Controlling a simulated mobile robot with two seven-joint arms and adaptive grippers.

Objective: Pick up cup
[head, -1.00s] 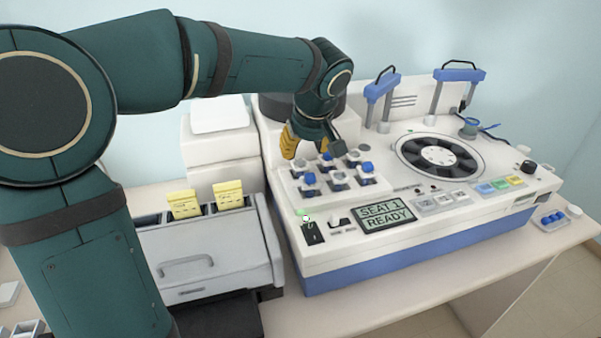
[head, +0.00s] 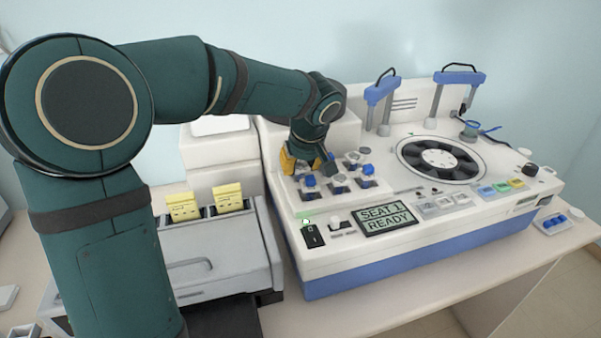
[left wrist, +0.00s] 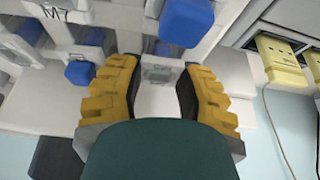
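Several small cups with blue or pale tops stand in a white rack on the left part of the machine. One blue-topped cup (head: 310,181) is at the rack's near left, and another (head: 368,169) is at its right. My left gripper (head: 308,166) is low at the rack's back left and hides part of it. In the left wrist view its yellow fingers (left wrist: 160,72) are spread, with a pale labelled surface showing between them. A large blue top (left wrist: 187,20) is just beyond the fingertips, and a smaller blue one (left wrist: 80,72) is left of them. My right gripper is out of view.
The white machine (head: 440,225) has a display reading SEAT 1 READY (head: 388,217) and a round black rotor (head: 441,158). Left of it stands a grey unit with yellow cards (head: 228,197). Blue-handled frames (head: 381,88) rise behind. The table's front strip (head: 400,300) is clear.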

